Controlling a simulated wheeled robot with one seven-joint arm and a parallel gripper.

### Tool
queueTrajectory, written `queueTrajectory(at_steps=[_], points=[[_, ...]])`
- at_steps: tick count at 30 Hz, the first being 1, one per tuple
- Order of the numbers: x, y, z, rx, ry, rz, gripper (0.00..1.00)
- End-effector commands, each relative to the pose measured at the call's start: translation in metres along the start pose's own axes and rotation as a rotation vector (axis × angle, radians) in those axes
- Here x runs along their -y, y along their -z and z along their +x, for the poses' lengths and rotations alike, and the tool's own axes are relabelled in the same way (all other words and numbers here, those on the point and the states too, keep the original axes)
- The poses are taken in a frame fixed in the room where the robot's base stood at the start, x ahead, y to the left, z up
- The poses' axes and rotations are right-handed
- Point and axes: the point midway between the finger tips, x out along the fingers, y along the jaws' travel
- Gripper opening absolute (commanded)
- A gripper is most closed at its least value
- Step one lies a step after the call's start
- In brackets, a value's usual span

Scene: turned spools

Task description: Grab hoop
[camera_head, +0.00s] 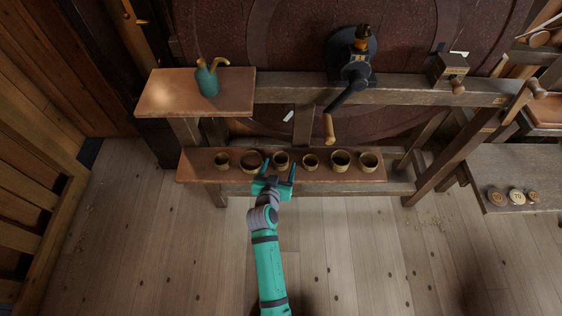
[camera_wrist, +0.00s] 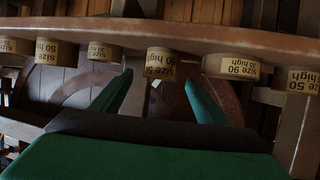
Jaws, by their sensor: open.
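Several hoops stand in a row on a low wooden shelf (camera_head: 200,174). One hoop (camera_head: 281,158) is just ahead of my gripper (camera_head: 280,169), between the lines of its fingers. My gripper is open and empty, its two teal fingers spread. In the wrist view, which looks upside down, that hoop (camera_wrist: 165,64) shows beyond the fingertips with a label that seems to include "50 high". I cannot tell whether a finger touches either.
More hoops stand right, such as one (camera_head: 341,160), and one at the far left (camera_head: 222,160). A crank handle (camera_head: 328,128) hangs above the shelf. A teal can (camera_head: 207,82) stands on an upper board. Floor in front is clear.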

Motion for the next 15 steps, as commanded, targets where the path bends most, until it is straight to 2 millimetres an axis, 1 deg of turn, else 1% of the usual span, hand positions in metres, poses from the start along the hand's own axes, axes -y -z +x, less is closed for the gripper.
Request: queueTrajectory(at_steps=[1,3,6,11,15], points=[[0.001,0.000,0.009,0.000,0.001,0.000,0.68],[0.002,0.000,0.018,0.001,0.002,0.000,0.68],[0.002,0.000,0.028,0.000,0.002,0.001,0.68],[0.000,0.000,0.036,0.001,0.001,0.001,0.68],[0.000,0.003,0.054,0.000,0.000,0.001,0.68]])
